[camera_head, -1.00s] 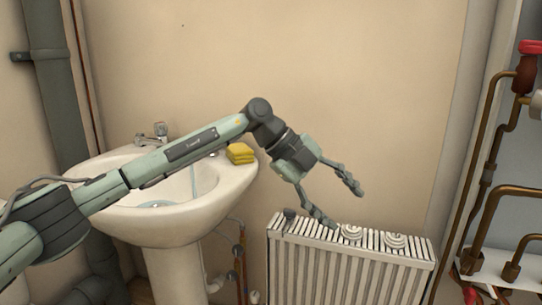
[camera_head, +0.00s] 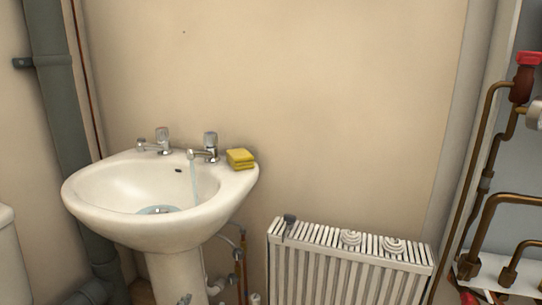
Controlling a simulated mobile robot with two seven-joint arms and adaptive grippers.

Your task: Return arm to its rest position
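Neither of my grippers nor any part of my arms shows in the head view. The white pedestal sink (camera_head: 92,214) stands uncovered at the left, with two chrome taps, a left tap (camera_head: 161,141) and a right tap (camera_head: 208,148). A pale stream of water (camera_head: 195,182) seems to run from the right tap into the basin. A yellow sponge stack (camera_head: 240,158) sits on the sink's right back rim. A white radiator (camera_head: 345,275) stands at the lower right with two white round items, a left one (camera_head: 350,238) and a right one (camera_head: 394,246), on its top.
A dark knob (camera_head: 289,221) is at the radiator's left top end. Copper pipes (camera_head: 489,180) with a red valve handle (camera_head: 530,58) run along the right edge. A grey drainpipe (camera_head: 62,120) stands at the left. The space before the wall is clear.

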